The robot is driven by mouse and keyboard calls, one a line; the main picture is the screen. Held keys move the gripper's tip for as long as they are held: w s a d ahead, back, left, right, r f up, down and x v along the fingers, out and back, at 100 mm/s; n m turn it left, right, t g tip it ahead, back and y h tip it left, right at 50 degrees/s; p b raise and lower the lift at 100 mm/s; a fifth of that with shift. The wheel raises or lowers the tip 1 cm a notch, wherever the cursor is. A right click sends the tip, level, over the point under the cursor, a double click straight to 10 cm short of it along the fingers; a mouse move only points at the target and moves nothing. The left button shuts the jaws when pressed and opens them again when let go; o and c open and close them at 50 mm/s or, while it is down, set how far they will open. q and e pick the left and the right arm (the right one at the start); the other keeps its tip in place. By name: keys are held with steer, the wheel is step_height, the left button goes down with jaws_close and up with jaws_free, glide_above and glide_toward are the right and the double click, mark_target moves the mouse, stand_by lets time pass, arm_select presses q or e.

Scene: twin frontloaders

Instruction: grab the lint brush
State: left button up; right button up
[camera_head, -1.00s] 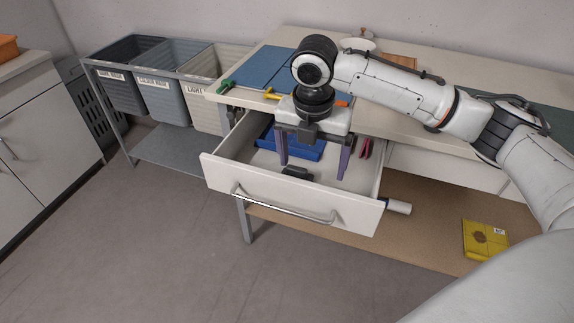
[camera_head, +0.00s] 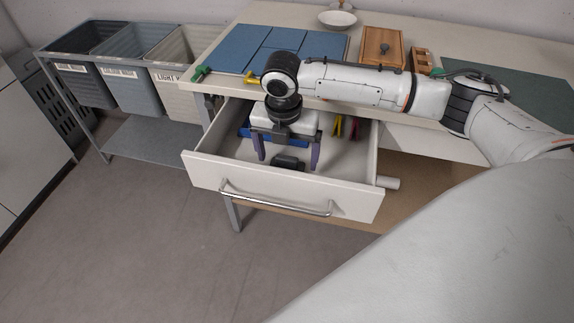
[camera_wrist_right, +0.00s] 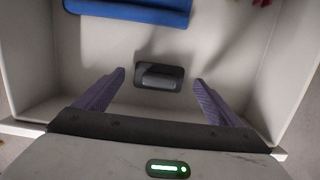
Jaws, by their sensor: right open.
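The lint brush is most likely the small dark item (camera_head: 289,161) lying on the floor of the open drawer (camera_head: 280,192), near its front. In the right wrist view the dark item (camera_wrist_right: 159,77) shows a rounded grey bar on a dark base. My right gripper (camera_head: 287,168) is open and points down into the drawer. In the right wrist view its two purple fingers (camera_wrist_right: 158,84) stand apart, one to each side of the dark item, with nothing held. I cannot tell the remaining height exactly. My left gripper does not show.
A blue tray (camera_wrist_right: 130,10) lies deeper in the drawer, with red and yellow items (camera_head: 345,127) to its right. The drawer walls stand close around the gripper. The tabletop (camera_head: 210,83) above holds blue panels (camera_head: 245,50), a wooden box (camera_head: 382,48) and a white bowl (camera_head: 337,19).

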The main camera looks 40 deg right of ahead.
steer(key=shift+w+d+f, duration=0.1)
steer(key=shift+f, duration=0.75)
steer(key=c, duration=1.2)
steer(key=shift+o, duration=0.2)
steer(key=shift+r, duration=0.15)
